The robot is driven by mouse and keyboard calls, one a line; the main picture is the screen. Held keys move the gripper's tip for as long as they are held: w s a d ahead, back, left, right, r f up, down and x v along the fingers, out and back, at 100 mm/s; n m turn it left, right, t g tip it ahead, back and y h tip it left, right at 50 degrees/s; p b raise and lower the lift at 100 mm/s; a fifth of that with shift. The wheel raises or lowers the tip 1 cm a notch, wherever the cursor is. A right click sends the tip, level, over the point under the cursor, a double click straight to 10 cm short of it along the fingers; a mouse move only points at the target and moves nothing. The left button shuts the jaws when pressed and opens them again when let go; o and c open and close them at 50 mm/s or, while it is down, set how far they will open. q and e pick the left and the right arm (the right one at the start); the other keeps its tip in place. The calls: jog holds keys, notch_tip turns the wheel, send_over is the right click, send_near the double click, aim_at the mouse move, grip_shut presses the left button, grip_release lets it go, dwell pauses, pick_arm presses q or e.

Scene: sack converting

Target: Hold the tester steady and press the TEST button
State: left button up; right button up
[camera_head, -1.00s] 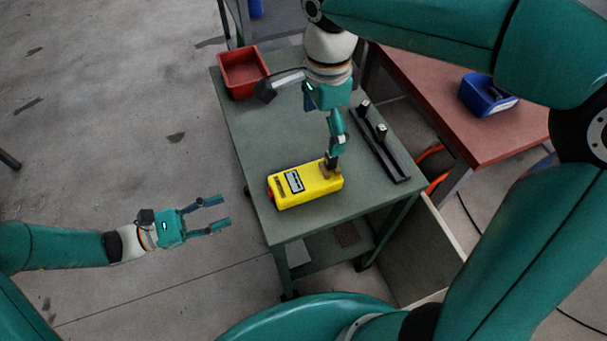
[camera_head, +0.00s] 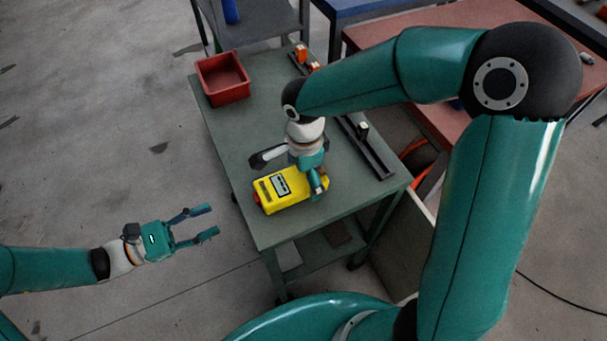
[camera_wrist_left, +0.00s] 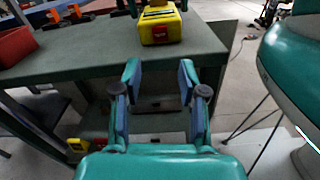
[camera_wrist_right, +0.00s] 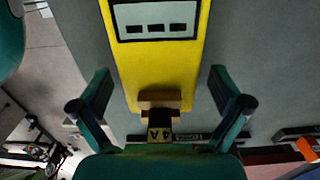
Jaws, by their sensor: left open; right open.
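The yellow tester (camera_head: 292,196) lies on the green table (camera_head: 228,148), with a grey panel on top and a red part (camera_head: 257,198) at its left end. It also shows in the left wrist view (camera_wrist_left: 160,30). My right gripper (camera_head: 318,186) is open over the tester's right end. My left gripper (camera_head: 208,222) is open and empty, left of the table.
A red bin (camera_head: 222,80) stands at the table's far left corner. A dark rail with posts (camera_head: 370,150) lies along the right side. Orange items (camera_head: 302,55) are at the back. A reddish table (camera_head: 440,35) stands to the right. The floor around my left gripper is clear.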

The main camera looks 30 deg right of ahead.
jog(key=shift+f, duration=0.2)
jog(key=c, duration=1.3)
pick_arm(q)
grip_shut()
pick_arm(e)
jog(key=shift+c, duration=0.6)
